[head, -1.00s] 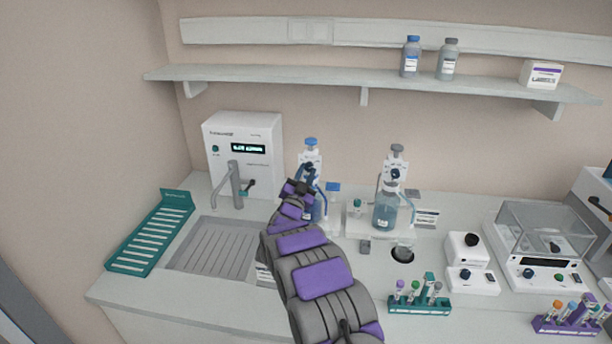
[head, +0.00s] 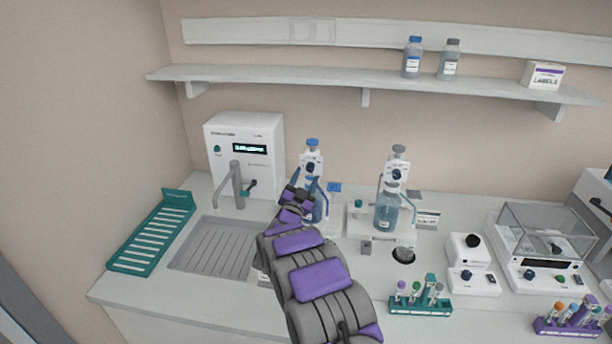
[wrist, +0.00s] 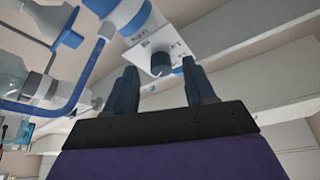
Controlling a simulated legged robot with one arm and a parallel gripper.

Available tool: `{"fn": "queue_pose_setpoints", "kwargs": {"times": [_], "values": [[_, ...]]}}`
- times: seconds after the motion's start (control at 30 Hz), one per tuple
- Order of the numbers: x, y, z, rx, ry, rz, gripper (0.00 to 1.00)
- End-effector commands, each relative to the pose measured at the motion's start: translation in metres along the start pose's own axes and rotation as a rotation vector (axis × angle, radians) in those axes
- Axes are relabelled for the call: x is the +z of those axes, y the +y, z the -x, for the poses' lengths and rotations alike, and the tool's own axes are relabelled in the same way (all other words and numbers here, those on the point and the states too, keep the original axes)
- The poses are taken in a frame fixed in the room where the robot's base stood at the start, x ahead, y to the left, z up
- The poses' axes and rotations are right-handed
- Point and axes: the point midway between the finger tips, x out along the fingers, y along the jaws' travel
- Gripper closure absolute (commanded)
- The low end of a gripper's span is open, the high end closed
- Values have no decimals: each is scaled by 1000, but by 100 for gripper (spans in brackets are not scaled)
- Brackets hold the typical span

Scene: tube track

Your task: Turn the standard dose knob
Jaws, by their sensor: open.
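A dark round dose knob (head: 311,168) is on the white front plate of the left bottle-top dispenser (head: 312,155), which has a blue cap. The right dispenser (head: 397,160) has a grey cap and a similar knob (head: 396,174). I cannot read which is named standard. My gripper (head: 302,188) is just below and in front of the left dispenser's knob. In the wrist view my gripper (wrist: 159,76) is open and empty. The knob (wrist: 160,64) appears between its two fingertips, beyond them, with no visible contact.
A blue tube (wrist: 92,70) curves beside the fingers at the left of the wrist view. A white purifier with a tap (head: 236,185) and a sink (head: 213,246) are to the left. Tube racks (head: 420,306) and a balance (head: 540,270) are to the right. A shelf (head: 350,76) hangs above.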

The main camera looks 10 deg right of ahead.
Motion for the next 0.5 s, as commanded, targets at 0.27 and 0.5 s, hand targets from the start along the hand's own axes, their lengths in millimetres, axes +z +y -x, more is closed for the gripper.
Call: {"fn": "queue_pose_setpoints", "kwargs": {"times": [0.27, 0.5], "values": [[0, -3, 56, -3, -1, 1, 46], [2, -3, 109, -4, -5, 1, 46]]}}
